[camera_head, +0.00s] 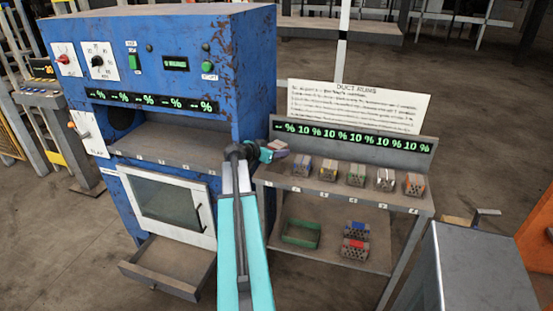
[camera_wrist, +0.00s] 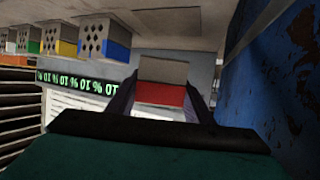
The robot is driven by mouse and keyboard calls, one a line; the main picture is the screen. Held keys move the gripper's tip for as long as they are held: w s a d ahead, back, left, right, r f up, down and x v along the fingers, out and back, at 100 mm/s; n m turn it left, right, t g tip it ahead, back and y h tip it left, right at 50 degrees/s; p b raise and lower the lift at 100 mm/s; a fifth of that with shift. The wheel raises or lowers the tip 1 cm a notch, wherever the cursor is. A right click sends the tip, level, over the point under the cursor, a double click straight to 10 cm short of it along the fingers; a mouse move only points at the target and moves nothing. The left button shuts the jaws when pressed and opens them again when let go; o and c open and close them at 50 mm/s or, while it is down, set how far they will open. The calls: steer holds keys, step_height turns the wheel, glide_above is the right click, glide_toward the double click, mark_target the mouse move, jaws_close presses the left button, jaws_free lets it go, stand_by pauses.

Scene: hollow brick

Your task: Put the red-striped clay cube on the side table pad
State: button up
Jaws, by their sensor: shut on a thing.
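My gripper (camera_head: 270,151) is shut on the red-striped clay cube, held above the left end of the side table (camera_head: 400,200). In the wrist view the cube (camera_wrist: 160,82) shows a grey clay part and a red band between the two fingers (camera_wrist: 160,100). In the head view only a small part of the cube (camera_head: 281,147) shows past the gripper. The cube appears clear of the table top. The left end of the top, under the gripper, looks bare; my arm partly hides it.
Several striped hollow bricks, including a blue one (camera_head: 302,166) and an orange one (camera_head: 415,184), stand in a row on the table top. The blue machine (camera_head: 225,90) stands close on the left.

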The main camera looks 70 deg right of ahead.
mark_target(276, 167)
steer(key=shift+f, duration=0.1)
stand_by(0.3)
steer(key=shift+f+p, duration=0.65)
steer(key=shift+f, duration=1.25)
steer(key=shift+w+f+p, duration=0.15)
steer(key=shift+f+p, duration=0.2)
steer(key=shift+p, duration=0.05)
steer(key=shift+f, duration=0.1)
steer(key=shift+f, duration=0.1)
steer(key=o, duration=1)
steer(key=shift+o, duration=0.2)
